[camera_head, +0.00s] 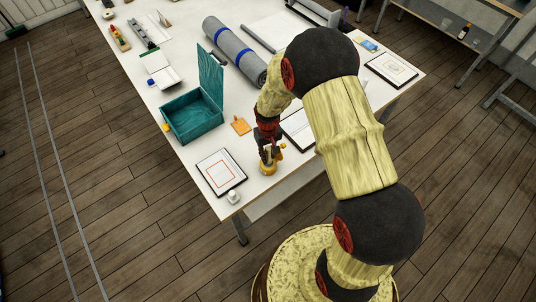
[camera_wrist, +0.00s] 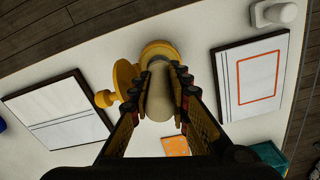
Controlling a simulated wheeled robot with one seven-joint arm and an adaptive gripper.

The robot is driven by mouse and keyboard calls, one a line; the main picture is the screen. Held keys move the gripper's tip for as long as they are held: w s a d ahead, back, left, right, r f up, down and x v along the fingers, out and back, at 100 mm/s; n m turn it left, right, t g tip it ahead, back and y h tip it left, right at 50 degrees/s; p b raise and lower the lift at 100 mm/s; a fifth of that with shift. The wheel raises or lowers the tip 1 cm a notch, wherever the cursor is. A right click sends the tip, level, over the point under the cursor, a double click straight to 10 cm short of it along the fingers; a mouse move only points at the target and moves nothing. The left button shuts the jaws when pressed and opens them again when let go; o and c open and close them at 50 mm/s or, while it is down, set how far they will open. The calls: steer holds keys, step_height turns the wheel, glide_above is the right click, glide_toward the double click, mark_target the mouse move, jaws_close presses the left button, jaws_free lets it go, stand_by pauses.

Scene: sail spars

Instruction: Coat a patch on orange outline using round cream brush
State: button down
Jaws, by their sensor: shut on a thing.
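My gripper (camera_wrist: 162,92) is shut on the round cream brush (camera_wrist: 160,98), a pale rounded handle between the fingers in the wrist view. A yellow holder (camera_wrist: 158,48) with a side disc and knob is just beyond the brush; I cannot tell whether the brush still sits in it. In the head view my gripper (camera_head: 268,155) is low over the table's near edge, at the yellow holder (camera_head: 267,169), and hides the brush. The board with the orange outline (camera_head: 221,173) lies flat to the left. In the wrist view the orange outline (camera_wrist: 259,77) is at right, with no coating visible inside.
A white pot (camera_head: 233,197) stands near the table corner. A teal open box (camera_head: 193,118) and an orange piece (camera_head: 240,125) lie behind the board. Another framed board (camera_head: 298,128) is right of my gripper. A grey roll (camera_head: 235,52) lies farther back.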

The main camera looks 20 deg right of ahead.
mark_target(268, 148)
stand_by(0.3)
steer(key=shift+r+p, duration=2.1)
steer(key=shift+r, duration=1.4)
steer(key=shift+s+f, duration=0.1)
